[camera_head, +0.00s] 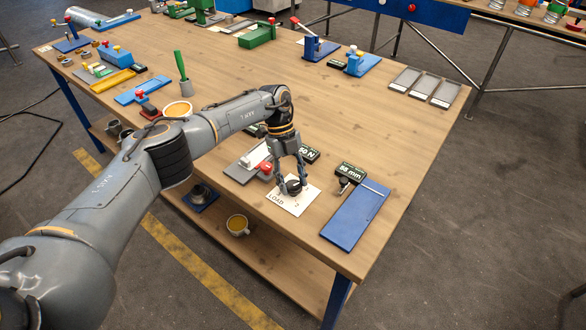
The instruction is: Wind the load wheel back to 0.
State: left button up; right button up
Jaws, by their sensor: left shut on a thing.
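The load wheel (294,187) is a small dark knob on a white plate marked LOAD (294,202), near the table's front right part. My left gripper (291,184) points down over the plate and is shut on the wheel, its fingers around it. The fingers hide part of the wheel and much of its dial, so I cannot read its setting. A dark display ending in N (309,154) stands just behind, its left side hidden by my left arm. My right gripper is not in view.
Right of the plate lie a blue board (355,215) and a display reading 88 mm (350,173). A grey fixture with a red knob (264,168) sits close on the left. Grey trays (425,87) lie at the right edge. The table's middle (340,115) is clear.

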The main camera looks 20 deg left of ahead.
pick_arm(q)
jog(key=n+t+p, duration=0.1)
jog(key=n+p, duration=0.2)
jog(key=p, duration=0.1)
jog(key=n+t+p, duration=0.1)
jog(key=n+p, duration=0.2)
jog(key=p, duration=0.2)
jog(key=n+t+h+p, duration=0.1)
jog(key=n+p, duration=0.2)
jog(key=p, duration=0.2)
jog(key=shift+s+a+r, duration=0.1)
jog(key=shift+s+r, duration=0.2)
jog(key=shift+s, duration=0.1)
jog(key=shift+n+t+p, duration=0.4)
jog(key=shift+n+p, duration=0.1)
jog(key=shift+n, duration=0.1)
jog(key=shift+f+n+p, duration=0.15)
jog(key=shift+n+p, duration=0.15)
jog(key=shift+n, duration=0.1)
jog(key=shift+s+f+n+t, duration=0.15)
jog(key=shift+n+t, duration=0.35)
jog(key=shift+n, duration=0.4)
jog(key=n, duration=0.2)
jog(key=n+t+y, duration=0.1)
jog(key=n, duration=0.2)
jog(key=shift+s+t, duration=0.1)
jog(key=shift+t, duration=0.2)
jog(key=shift+f+n+y, duration=0.1)
jog(key=shift+n+y, duration=0.2)
jog(key=o, duration=1.1)
